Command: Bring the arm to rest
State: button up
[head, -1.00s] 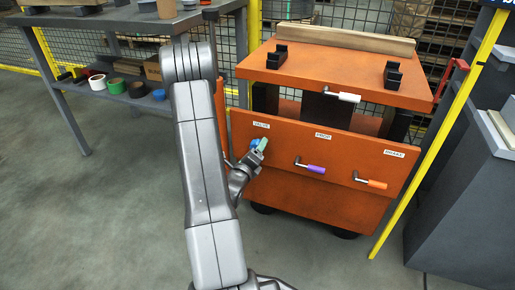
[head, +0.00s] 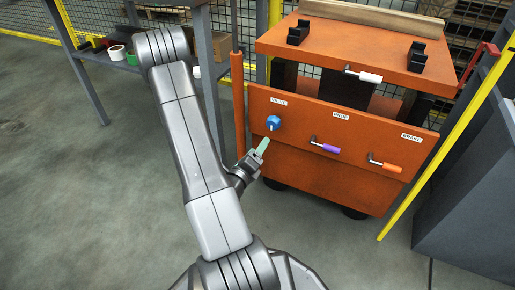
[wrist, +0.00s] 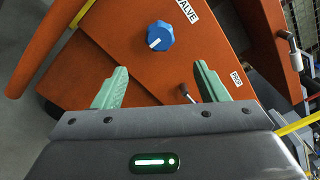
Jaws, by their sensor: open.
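My gripper (head: 262,150) is in front of the orange cabinet, a little below and left of the blue valve knob (head: 273,122). In the wrist view my gripper (wrist: 158,88) is open, with its two green fingers apart and nothing between them. The blue knob (wrist: 160,36) shows ahead of the fingers, under the VALVE label, with a white mark on its face. It is apart from the fingers. My arm stretches from the bottom of the head view, bends at the upper left and comes back down to the gripper.
The orange cabinet (head: 330,188) also carries a purple-handled lever (head: 328,148), an orange-handled lever (head: 387,165) and a white-handled lever (head: 366,76). A grey bench (head: 85,100) stands at left. A yellow post (head: 450,130) is at right. The floor at left is clear.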

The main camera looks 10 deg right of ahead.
aim_at(272, 126)
jog(key=b+x, duration=0.1)
jog(key=x, duration=1.3)
jog(key=shift+s, duration=0.1)
